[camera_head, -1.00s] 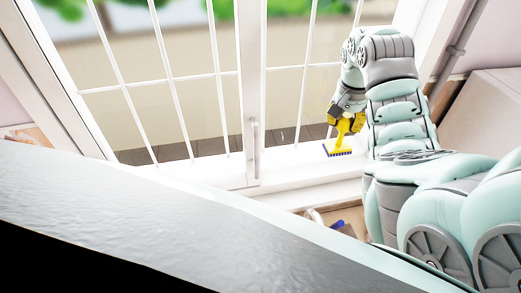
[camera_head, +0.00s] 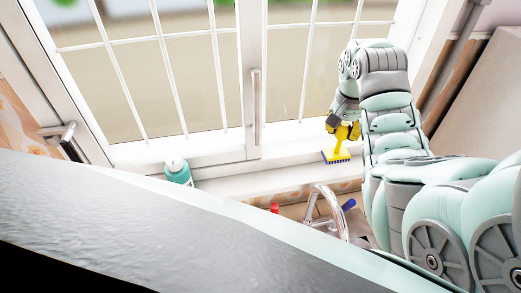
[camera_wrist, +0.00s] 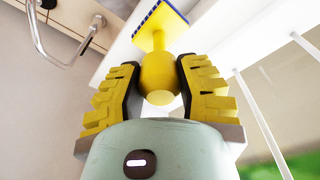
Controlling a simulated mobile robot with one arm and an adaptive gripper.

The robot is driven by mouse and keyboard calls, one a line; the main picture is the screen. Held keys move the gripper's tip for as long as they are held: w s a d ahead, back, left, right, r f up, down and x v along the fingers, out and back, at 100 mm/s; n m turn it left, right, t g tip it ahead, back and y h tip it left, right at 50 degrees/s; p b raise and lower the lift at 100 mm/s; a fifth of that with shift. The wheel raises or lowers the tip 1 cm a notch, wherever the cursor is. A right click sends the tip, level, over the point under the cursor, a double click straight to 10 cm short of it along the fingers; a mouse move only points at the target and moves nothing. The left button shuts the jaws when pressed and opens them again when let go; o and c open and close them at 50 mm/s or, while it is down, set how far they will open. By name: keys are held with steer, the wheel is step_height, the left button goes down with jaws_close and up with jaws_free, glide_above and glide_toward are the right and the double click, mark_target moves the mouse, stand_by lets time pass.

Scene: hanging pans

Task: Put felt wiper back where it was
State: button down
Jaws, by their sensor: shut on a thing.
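The felt wiper (camera_head: 337,156) is a yellow tool with a rounded handle and a flat rectangular head with a blue edge. My gripper (camera_head: 343,131) is shut on its handle, with the head hanging below the fingers in the head view. In the wrist view, the yellow fingers of my gripper (camera_wrist: 159,85) press on both sides of the round yellow grip of the wiper (camera_wrist: 160,72). The wiper's head shows at the top of that view. The wiper is in front of the window near the white sill (camera_head: 230,178); I cannot tell whether it touches the sill.
A teal bottle with a white cap (camera_head: 179,174) stands at the left of the sill. A chrome faucet (camera_head: 330,210) is below the wiper, with a red object (camera_head: 275,208) and a blue one (camera_head: 348,205) near it. The sill between bottle and wiper is clear.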

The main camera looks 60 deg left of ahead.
mark_target(336, 152)
steer(key=shift+f+p, duration=0.45)
steer(key=shift+p, duration=0.15)
steer(key=shift+f+p, duration=1.15)
steer(key=shift+f, duration=1)
steer(key=c, duration=0.7)
jaws_free()
steer(key=shift+r, duration=0.1)
steer(key=shift+s+r+b, duration=0.1)
steer(key=shift+r+b, duration=0.85)
steer(key=shift+r, duration=0.3)
steer(key=r+p, duration=0.1)
steer(key=r, duration=0.2)
steer(key=s+r+p, duration=0.1)
steer(key=r+p, duration=0.1)
steer(key=r, duration=0.1)
steer(key=r+p, duration=0.2)
steer(key=r, duration=0.1)
steer(key=shift+s+d+r, duration=0.15)
steer(key=shift+s+d, duration=0.05)
steer(key=shift+d, duration=0.1)
